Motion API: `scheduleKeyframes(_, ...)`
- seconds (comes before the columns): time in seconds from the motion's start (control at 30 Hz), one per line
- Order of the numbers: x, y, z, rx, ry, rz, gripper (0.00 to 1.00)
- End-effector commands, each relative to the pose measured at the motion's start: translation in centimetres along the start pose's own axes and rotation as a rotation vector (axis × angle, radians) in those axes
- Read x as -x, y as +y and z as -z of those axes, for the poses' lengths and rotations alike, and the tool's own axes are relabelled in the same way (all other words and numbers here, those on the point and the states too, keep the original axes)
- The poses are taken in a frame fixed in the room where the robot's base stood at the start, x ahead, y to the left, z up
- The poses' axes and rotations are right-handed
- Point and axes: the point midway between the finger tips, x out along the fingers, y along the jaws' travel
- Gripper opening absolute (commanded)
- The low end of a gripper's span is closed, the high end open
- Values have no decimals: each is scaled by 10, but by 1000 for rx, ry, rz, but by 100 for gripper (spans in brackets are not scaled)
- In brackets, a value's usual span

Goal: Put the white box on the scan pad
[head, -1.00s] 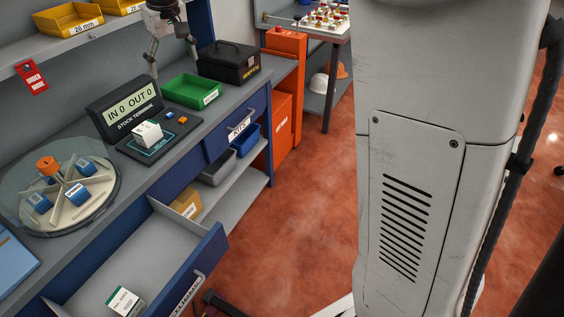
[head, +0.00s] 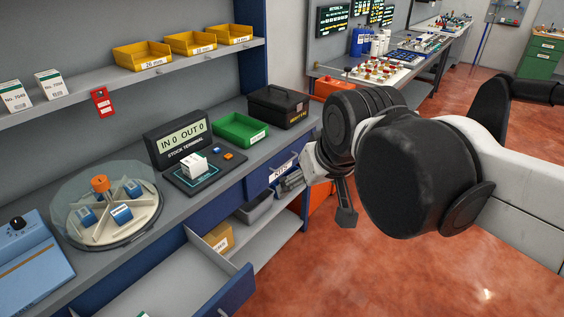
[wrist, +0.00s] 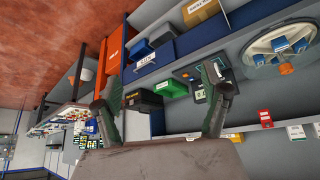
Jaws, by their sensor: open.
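A white box (head: 194,165) sits on the dark scan pad (head: 208,184), inside its teal outline, in front of the stock terminal (head: 180,143). The terminal reads IN 0 OUT 0. My gripper (head: 318,198) is open and empty, to the right of the pad and clear of the box. In the wrist view my gripper's two fingers (wrist: 163,88) are spread wide with nothing between them. There the right finger partly covers the scan pad area.
An open drawer (head: 185,285) juts out below the bench. A clear-domed carousel (head: 105,210) stands left of the terminal; a green bin (head: 240,131) and black case (head: 278,106) stand right. Two white boxes (head: 32,90) are on the shelf. Red floor is free in front.

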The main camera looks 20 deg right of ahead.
Motion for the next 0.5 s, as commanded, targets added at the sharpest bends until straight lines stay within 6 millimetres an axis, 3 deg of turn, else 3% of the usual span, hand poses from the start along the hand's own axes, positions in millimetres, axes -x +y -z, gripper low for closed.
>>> scheduleKeyframes(0.03, -2, 2, -17, -13, 14, -4, 77)
scheduleKeyframes(0.2, -7, 6, -53, -41, 47, -13, 77)
scheduleKeyframes(0.5, -10, 8, -66, -54, 61, -17, 77)
